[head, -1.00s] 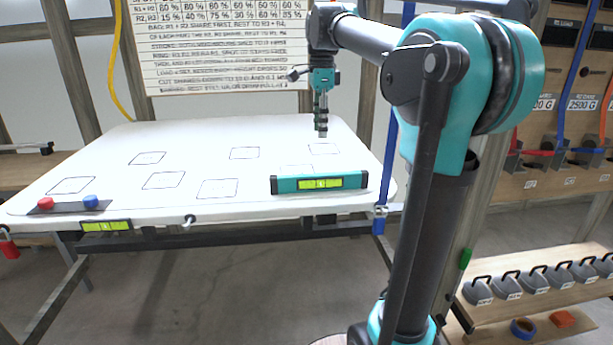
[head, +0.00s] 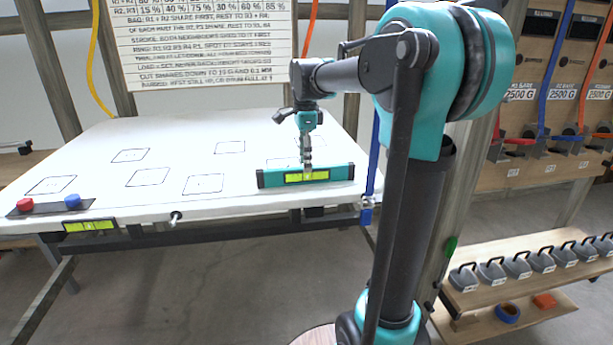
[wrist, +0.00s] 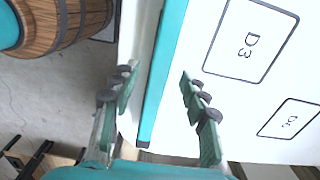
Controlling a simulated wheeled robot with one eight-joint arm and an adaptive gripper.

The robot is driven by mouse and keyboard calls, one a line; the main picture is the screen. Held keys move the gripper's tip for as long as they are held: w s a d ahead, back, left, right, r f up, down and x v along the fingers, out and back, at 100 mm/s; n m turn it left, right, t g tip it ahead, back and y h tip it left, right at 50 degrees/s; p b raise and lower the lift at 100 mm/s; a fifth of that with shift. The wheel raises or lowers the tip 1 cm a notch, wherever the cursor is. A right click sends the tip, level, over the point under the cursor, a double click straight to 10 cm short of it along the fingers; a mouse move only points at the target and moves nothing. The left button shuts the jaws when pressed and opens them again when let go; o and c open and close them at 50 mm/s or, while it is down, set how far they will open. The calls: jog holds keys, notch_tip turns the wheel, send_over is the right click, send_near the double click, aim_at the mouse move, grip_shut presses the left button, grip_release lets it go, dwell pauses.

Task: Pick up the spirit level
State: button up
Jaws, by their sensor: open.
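The spirit level (head: 270,179) is a teal bar with black ends and a yellow-green vial. It stands near the front right edge of the white tabletop in the head view. My gripper (head: 307,168) points down at the middle of the level, its tips overlapping the level's top. In the wrist view the level (wrist: 160,80) runs lengthwise between the two spread fingers of my gripper (wrist: 157,75), with a gap visible on each side. The fingers are open and hold nothing. How far down they reach beside the level is hard to tell.
The white tabletop (head: 110,190) has several outlined squares. A red button (head: 25,204) and a blue button (head: 72,201) sit at its left front, beside another vial (head: 90,225) on the front edge. A barrel (wrist: 65,25) shows in the wrist view. Shelves with weights (head: 515,266) stand right.

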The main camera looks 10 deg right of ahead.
aim_at(307, 183)
notch_tip(307, 183, down, 4)
jog(key=shift+d+f, duration=0.1)
jog(key=shift+d, duration=0.05)
jog(key=shift+c, duration=0.3)
grip_shut()
